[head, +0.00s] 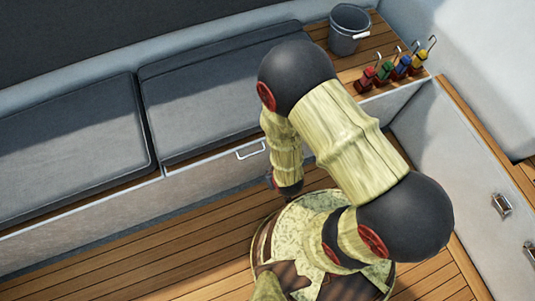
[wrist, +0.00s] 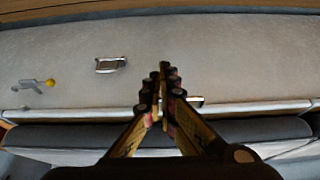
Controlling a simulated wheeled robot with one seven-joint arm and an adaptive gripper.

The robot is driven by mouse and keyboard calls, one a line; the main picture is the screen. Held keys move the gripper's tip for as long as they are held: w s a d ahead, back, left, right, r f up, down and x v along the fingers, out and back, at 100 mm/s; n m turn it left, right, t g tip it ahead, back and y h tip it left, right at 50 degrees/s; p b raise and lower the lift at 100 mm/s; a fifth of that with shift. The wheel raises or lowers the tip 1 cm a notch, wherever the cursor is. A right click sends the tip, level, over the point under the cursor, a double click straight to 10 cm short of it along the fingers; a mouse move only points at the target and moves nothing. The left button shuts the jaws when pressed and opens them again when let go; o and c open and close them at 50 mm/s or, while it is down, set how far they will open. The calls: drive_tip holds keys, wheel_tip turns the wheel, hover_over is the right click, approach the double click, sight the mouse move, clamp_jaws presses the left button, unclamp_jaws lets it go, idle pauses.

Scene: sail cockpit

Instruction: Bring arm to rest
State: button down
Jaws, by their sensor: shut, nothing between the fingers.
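My gripper (wrist: 163,100) shows in the wrist view, with its segmented fingers together and nothing between them. It points towards a pale panel (wrist: 230,65), and I cannot tell how far off that is. In the head view my arm is folded, its bamboo-like links rising to a dark joint and coming back down over my round base. My gripper cannot be made out in the head view.
A grey bucket (head: 349,32) and several coloured pieces with metal hooks (head: 385,73) stand on the wooden shelf (head: 374,46) at upper right. Grey cushions (head: 70,135) line the bench. A handle (head: 251,150) is on its front. Wooden floor (head: 120,265) is clear at left.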

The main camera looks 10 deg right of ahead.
drive_tip(key=shift+s, duration=0.15)
drive_tip(key=w+r, duration=1)
drive_tip(key=r, duration=0.5)
drive_tip(key=d+r+m, duration=0.1)
drive_tip(key=d+r, duration=0.2)
drive_tip(key=r, duration=1.4)
drive_tip(key=s+d+r, duration=0.3)
drive_tip(key=s+r, duration=0.3)
drive_tip(key=r, duration=0.2)
drive_tip(key=s+d+r+m+h, duration=0.1)
drive_tip(key=s+d+r, duration=0.3)
drive_tip(key=r, duration=0.5)
drive_tip(key=shift+s+r+t, duration=0.25)
drive_tip(key=shift+s+t, duration=0.15)
drive_tip(key=shift+s, duration=0.8)
drive_tip(key=c, duration=2.6)
unclamp_jaws()
drive_tip(key=shift+d, duration=0.1)
